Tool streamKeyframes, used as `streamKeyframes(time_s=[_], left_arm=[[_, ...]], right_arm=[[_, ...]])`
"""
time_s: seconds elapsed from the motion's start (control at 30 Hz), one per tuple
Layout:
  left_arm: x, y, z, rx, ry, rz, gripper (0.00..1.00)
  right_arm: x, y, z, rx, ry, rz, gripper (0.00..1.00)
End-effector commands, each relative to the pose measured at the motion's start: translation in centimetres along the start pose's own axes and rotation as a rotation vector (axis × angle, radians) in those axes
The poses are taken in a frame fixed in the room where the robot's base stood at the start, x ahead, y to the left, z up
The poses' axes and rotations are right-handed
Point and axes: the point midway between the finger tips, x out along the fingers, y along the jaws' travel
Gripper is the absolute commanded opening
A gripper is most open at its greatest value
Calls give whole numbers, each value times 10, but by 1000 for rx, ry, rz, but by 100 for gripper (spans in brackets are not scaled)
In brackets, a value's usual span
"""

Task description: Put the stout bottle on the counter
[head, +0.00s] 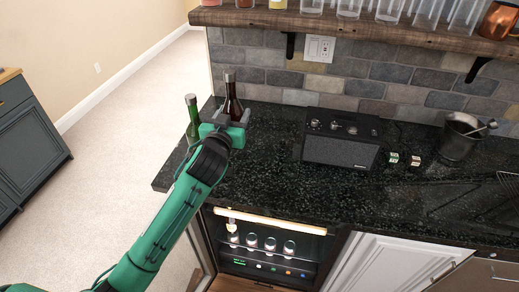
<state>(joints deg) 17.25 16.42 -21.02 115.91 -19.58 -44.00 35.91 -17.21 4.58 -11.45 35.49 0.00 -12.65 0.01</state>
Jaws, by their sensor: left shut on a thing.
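The stout bottle (232,97), dark brown with a dark top, is upright at the left end of the black speckled counter (270,160). My left gripper (232,117) is shut on it, with the jaws around its body. The gripper hides the bottle's lower part, so I cannot tell whether its base touches the counter. My right gripper is not in view.
A green bottle (192,112) stands just left of the stout bottle, near the counter's left edge. A black radio (341,150), small dice-like blocks (414,160) and a dark bucket (459,138) are further right. A wooden shelf (350,24) with glasses hangs above. An open lit fridge (265,250) is below.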

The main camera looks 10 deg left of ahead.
Motion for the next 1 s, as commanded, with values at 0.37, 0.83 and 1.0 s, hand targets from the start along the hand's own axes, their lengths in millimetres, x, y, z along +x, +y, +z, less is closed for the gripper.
streamKeyframes(time_s=[0.37, 0.83, 1.0], left_arm=[[0, 0, 97, -1, -3, -1, 15], [0, 0, 153, -1, 0, -3, 15], [0, 0, 168, -1, 1, 0, 15]], right_arm=[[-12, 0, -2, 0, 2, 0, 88], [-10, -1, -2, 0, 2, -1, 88], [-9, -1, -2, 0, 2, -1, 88]])
